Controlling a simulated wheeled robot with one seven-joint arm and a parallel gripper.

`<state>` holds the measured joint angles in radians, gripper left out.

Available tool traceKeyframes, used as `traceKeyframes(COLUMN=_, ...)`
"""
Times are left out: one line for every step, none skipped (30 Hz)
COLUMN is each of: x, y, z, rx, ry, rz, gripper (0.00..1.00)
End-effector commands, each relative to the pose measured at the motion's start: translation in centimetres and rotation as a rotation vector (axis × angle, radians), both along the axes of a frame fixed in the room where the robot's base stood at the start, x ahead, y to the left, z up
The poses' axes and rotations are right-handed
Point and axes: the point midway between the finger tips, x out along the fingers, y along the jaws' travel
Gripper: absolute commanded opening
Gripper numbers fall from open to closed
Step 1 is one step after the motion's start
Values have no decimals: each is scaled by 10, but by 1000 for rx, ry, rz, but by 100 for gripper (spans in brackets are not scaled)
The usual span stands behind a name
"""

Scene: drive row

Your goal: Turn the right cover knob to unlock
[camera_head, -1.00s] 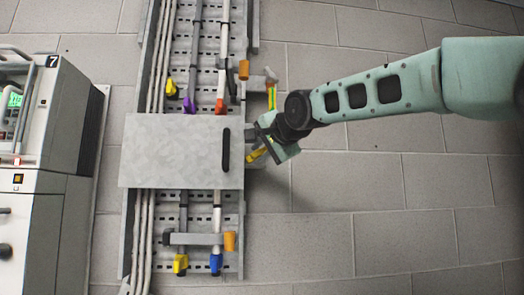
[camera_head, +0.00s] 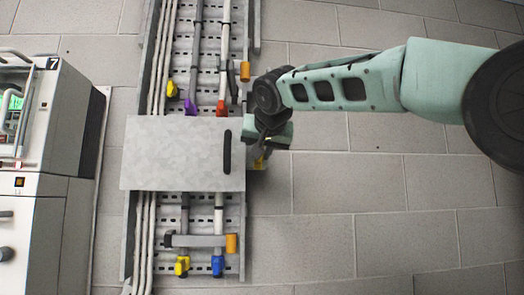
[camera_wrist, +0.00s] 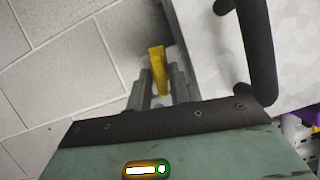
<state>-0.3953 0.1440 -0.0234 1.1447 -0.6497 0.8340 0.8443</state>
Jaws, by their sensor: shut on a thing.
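A grey cover plate (camera_head: 172,155) with a black bar handle (camera_head: 227,152) spans the rack. A yellow knob (camera_head: 259,163) sits at the cover's right edge and is mostly hidden by my wrist in the head view. In the wrist view the yellow knob (camera_wrist: 158,68) stands between the two grey fingers of my gripper (camera_wrist: 161,84), which is shut on it. The cover (camera_wrist: 300,50) and its handle (camera_wrist: 260,50) are just to the right of the fingers there.
Orange-ended levers (camera_head: 232,244) and colored clips lie above and below the cover on the slotted rack (camera_head: 200,210). A white machine (camera_head: 35,130) marked 7 stands at the left. The tiled area (camera_head: 400,215) right of the rack is clear.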

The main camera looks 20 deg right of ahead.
Motion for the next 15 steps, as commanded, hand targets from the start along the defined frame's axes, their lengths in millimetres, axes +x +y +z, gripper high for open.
traceKeyframes(x=0, y=1, z=-1, rx=-29, ry=10, rz=0, gripper=0)
traceKeyframes(x=0, y=1, z=-1, rx=-44, ry=13, rz=0, gripper=0)
traceKeyframes(x=0, y=1, z=-2, rx=-63, ry=18, rz=0, gripper=0)
traceKeyframes(x=0, y=1, z=-2, rx=-77, ry=21, rz=-1, gripper=0)
traceKeyframes(x=1, y=1, z=-2, rx=-90, ry=23, rz=0, gripper=0)
traceKeyframes(x=1, y=1, z=-2, rx=-104, ry=26, rz=-1, gripper=0)
traceKeyframes(x=1, y=1, z=-2, rx=-113, ry=28, rz=0, gripper=0)
traceKeyframes(x=1, y=1, z=-2, rx=-123, ry=30, rz=0, gripper=0)
traceKeyframes(x=0, y=1, z=-2, rx=-133, ry=32, rz=0, gripper=0)
traceKeyframes(x=0, y=1, z=-2, rx=-140, ry=33, rz=-1, gripper=0)
traceKeyframes(x=0, y=1, z=-2, rx=-145, ry=34, rz=0, gripper=0)
traceKeyframes(x=0, y=1, z=-2, rx=-150, ry=35, rz=0, gripper=0)
traceKeyframes(x=0, y=1, z=-2, rx=-155, ry=36, rz=-1, gripper=0)
traceKeyframes(x=0, y=1, z=-2, rx=-157, ry=36, rz=-1, gripper=0)
traceKeyframes(x=0, y=1, z=-2, rx=-160, ry=37, rz=-1, gripper=0)
